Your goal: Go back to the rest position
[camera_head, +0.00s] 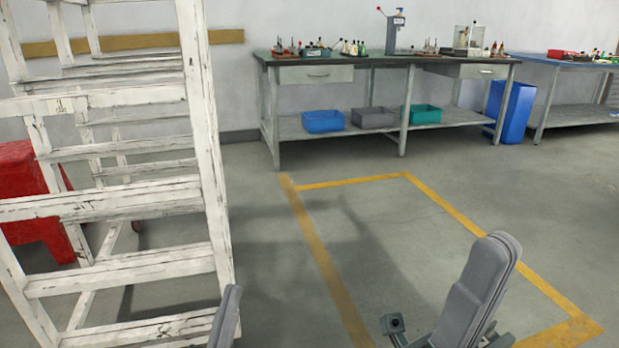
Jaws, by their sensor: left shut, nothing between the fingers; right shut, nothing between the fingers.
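My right gripper (502,246) rises from the bottom edge, right of the middle. Its two grey fingers lie flat together with nothing between them. My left gripper (232,295) shows only as a grey tip at the bottom edge, just right of the white rack's foot. It is shut and empty, and the rest of it is out of frame. Neither gripper visibly holds anything.
A worn white rack (120,205) stands close on the left, with a red container (35,240) behind it. A workbench (390,135) with tools and bins stands along the back wall. A blue-topped table (575,62) is at far right. Yellow lines (330,280) mark clear floor.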

